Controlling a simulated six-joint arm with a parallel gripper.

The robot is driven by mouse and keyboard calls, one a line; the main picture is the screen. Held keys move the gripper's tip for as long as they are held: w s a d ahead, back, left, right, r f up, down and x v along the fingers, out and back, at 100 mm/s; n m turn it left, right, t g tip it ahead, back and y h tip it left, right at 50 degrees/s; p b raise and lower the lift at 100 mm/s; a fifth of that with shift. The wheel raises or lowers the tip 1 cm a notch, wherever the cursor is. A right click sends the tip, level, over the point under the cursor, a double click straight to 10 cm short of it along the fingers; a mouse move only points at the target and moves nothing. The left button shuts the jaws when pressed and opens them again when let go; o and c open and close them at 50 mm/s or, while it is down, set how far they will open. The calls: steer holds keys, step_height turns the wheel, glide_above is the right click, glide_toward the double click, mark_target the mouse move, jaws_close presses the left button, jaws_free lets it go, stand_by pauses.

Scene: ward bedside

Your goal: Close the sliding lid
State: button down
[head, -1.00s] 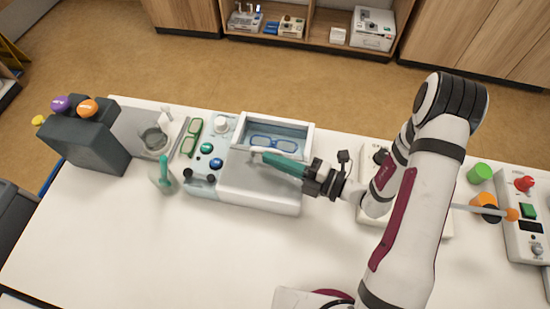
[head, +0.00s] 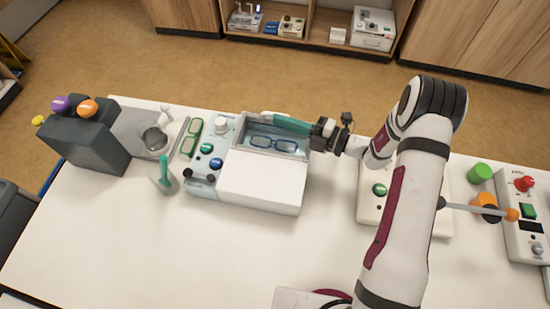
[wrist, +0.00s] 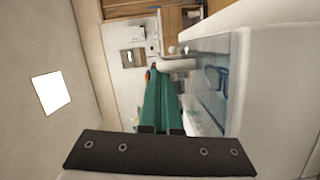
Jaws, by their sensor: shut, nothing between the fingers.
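A pale box (head: 211,181) stands on the table with a flat white sliding lid (head: 262,182) over its front part. The back part is open, and blue-framed glasses (head: 272,143) lie inside. The box's side and opening also show at the right of the wrist view. My gripper (head: 277,119) has teal fingers, shut and empty. They point left along the back edge of the opening, behind the glasses and apart from the lid's visible edge. In the wrist view, a white rounded piece (wrist: 178,65) shows at the fingertips; I cannot tell whether they touch it.
Left of the opening are a white knob and several coloured buttons, with green glasses (head: 191,137) beside the box. A dark block (head: 86,147) stands further left. A device with a green button (head: 379,190) stands to the right. The front table is clear.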

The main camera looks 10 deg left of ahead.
steer(key=shift+w+d+r, duration=0.1)
steer(key=shift+w, duration=0.1)
steer(key=shift+d, duration=0.25)
steer(key=f+v, duration=0.1)
steer(key=v, duration=1.4)
steer(key=s+a+r+n+g+h, duration=0.35)
steer(key=s+r+n, duration=0.3)
steer(key=n, duration=0.25)
steer(key=s+a+r+n+g+h, duration=0.3)
steer(key=s+r+n+g, duration=0.15)
steer(key=s+n, duration=0.45)
steer(key=s+d+n+t+h, duration=0.3)
steer(key=s+d+n+h, duration=0.2)
steer(key=n, duration=1.2)
steer(key=s+r+h, duration=0.1)
steer(key=s+h, duration=0.2)
steer(key=s, duration=0.2)
steer(key=shift+s+d+n+t, duration=0.2)
steer(key=shift+s+n+t, duration=0.1)
steer(key=shift+s, duration=0.1)
steer(key=c, duration=1.5)
jaws_free()
steer(key=shift+h, duration=0.25)
steer(key=shift+c, duration=0.2)
